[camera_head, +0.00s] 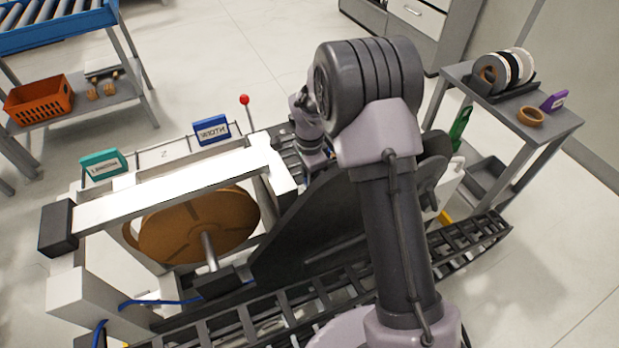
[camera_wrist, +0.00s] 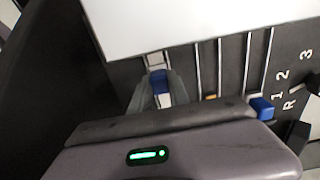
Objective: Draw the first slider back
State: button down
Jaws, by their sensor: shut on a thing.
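In the wrist view, a blue slider knob (camera_wrist: 159,83) sits in the leftmost visible slot of a dark panel (camera_wrist: 232,60). My gripper (camera_wrist: 160,77) has a finger on either side of this knob and is shut on it. A second blue knob (camera_wrist: 262,107) stands at the near end of another slot to the right, apart from the gripper. A small orange piece (camera_wrist: 210,97) shows at the near end of a slot between them. In the head view my arm hides most of the panel and the fingertips.
A white cover (camera_wrist: 190,18) hides the far ends of the slots. Marks 1, 2, 3 and R are on the panel's right, beside a dark lever (camera_wrist: 313,84). In the head view, the machine has a brown reel (camera_head: 200,228) and a red-tipped rod (camera_head: 244,100).

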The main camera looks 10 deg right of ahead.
jog(key=d, duration=0.3)
jog(key=w+d+p, duration=0.1)
jog(key=d, duration=0.2)
jog(key=w+d, duration=0.1)
jog(key=d, duration=0.2)
jog(key=shift+d, duration=0.1)
jog(key=c, duration=1.2)
grip_release()
jog(key=shift+d, duration=0.15)
jog(key=shift+c, duration=0.2)
notch_tip(320, 180, up, 18)
jog(key=p, duration=0.6)
jog(key=shift+f, duration=0.25)
